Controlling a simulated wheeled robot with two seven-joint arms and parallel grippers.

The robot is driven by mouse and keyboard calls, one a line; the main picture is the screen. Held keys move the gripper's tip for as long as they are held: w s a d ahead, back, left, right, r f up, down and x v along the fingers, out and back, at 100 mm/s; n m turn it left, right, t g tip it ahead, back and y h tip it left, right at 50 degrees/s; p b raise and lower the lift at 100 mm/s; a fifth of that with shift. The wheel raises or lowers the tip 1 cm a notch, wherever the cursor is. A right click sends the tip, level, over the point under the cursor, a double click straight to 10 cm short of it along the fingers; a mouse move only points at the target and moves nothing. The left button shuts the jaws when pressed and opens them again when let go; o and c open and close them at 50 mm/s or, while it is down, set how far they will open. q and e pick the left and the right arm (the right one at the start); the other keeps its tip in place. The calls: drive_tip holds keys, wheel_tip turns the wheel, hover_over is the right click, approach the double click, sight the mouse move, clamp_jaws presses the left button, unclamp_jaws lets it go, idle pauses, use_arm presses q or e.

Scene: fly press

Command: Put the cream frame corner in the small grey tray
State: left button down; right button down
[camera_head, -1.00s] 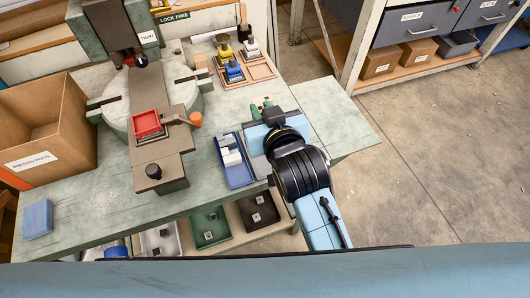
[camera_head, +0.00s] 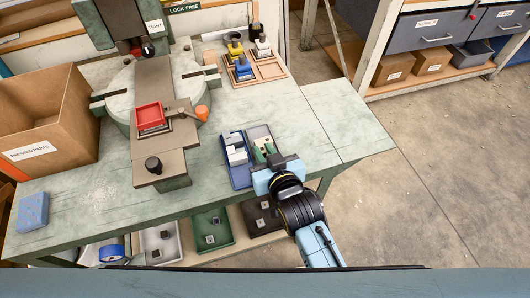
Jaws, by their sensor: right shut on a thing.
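The small grey tray (camera_head: 259,132) stands on the green bench just right of a blue tray. I cannot tell if the piece touches the tray floor. My left gripper is not in view.
The blue tray (camera_head: 239,178) holds several whitish blocks close to my right gripper. The press with a red fixture (camera_head: 150,117) stands to the left. Wooden holders (camera_head: 268,72) with coloured pieces are behind. The bench's right side (camera_head: 330,125) is clear.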

drive_tip(key=shift+r, duration=0.1)
drive_tip(key=c, duration=1.4)
unclamp_jaws()
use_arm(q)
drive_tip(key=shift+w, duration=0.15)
use_arm(e)
drive_tip(key=shift+o, duration=0.2)
